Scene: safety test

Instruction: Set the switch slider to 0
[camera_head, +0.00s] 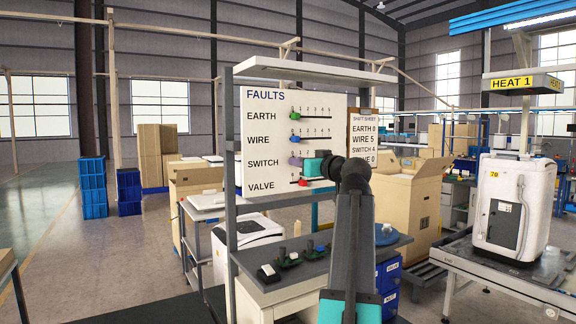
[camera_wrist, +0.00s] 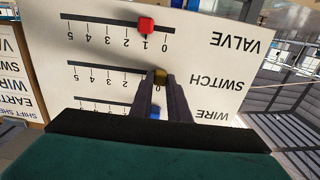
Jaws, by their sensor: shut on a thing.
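The white FAULTS board (camera_head: 265,135) stands upright with slider rows for EARTH, WIRE, SWITCH and VALVE. My gripper (camera_head: 297,162) is at the left end of the SWITCH row and covers most of that row in the head view. The slider is hidden in the head view.
The red valve slider (camera_wrist: 146,25) is near 1. The blue wire slider (camera_head: 295,139) and green earth slider (camera_head: 295,117) are near their rows' left ends. A shift sheet (camera_head: 363,140) hangs at right, reading SWITCH 4. A grey bench (camera_head: 283,287) is below.

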